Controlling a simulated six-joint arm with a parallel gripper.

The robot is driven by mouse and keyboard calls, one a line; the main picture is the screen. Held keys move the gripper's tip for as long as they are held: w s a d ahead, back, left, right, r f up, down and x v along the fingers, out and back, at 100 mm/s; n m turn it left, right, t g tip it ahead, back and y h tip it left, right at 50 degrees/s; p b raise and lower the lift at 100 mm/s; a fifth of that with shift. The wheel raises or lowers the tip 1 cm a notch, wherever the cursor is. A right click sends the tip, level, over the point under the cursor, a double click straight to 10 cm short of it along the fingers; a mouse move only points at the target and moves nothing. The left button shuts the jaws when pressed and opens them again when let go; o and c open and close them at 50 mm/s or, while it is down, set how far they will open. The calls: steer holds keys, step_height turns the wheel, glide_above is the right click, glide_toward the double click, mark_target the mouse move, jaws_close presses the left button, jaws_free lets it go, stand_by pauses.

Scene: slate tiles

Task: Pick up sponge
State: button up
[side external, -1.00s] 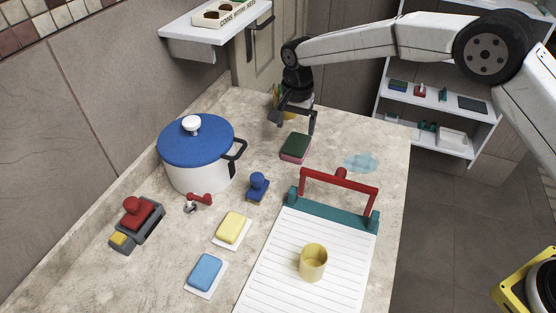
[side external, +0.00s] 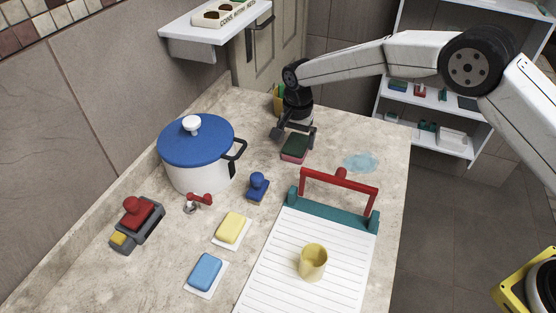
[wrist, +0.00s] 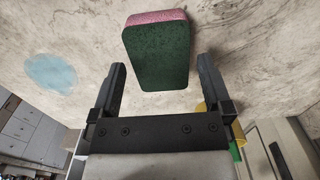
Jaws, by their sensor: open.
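The sponge (side external: 294,149) is a dark green block with a pink underside. The gripper is empty. I cannot tell whether a fingertip touches the sponge.
A white pot with a blue lid (side external: 195,142) stands to the left. A blue puddle (side external: 360,162) lies to the right. A blue stamp (side external: 257,187) stands in front. A yellow holder (side external: 278,100) stands behind.

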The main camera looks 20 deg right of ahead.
mark_target(296, 145)
steer(key=shift+f, duration=1.5)
steer(key=c, duration=1)
steer(key=shift+o, duration=0.2)
steer(key=shift+r, duration=0.1)
steer(key=shift+r, duration=4.95)
